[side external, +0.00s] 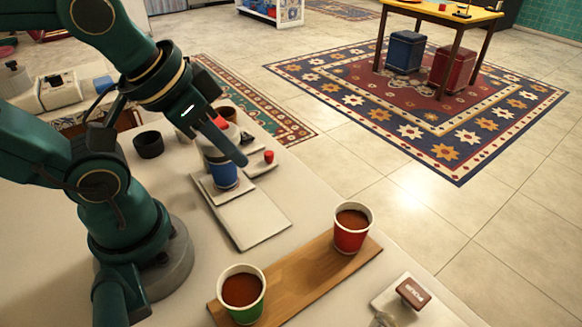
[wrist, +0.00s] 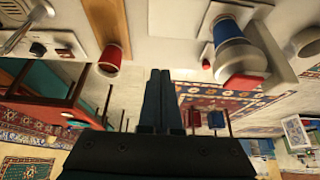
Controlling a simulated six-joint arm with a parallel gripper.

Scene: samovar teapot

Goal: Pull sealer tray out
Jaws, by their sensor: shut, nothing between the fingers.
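The sealer stands behind the middle of the counter in the side view, with a grey top and a blue cylinder (side external: 223,174) below it. It also shows in the wrist view (wrist: 232,48), right of my fingers, with a red block on its top. A flat pale tray (side external: 250,217) reaches from the sealer's base toward the cup board; part of a pale plate shows in the wrist view (wrist: 208,20). My gripper (side external: 240,160) is shut and empty, pointing down in front of the sealer in the side view. Its fingertips (wrist: 160,72) are together and apart from the sealer in the wrist view.
A wooden board (side external: 295,280) carries a red cup (side external: 352,228) and a green cup (side external: 242,292), both filled brown. A stamp (side external: 412,292) lies on a pale plate at the front right. A dark bowl (side external: 149,144) stands left of the sealer. A small red knob (side external: 268,157) is beside it.

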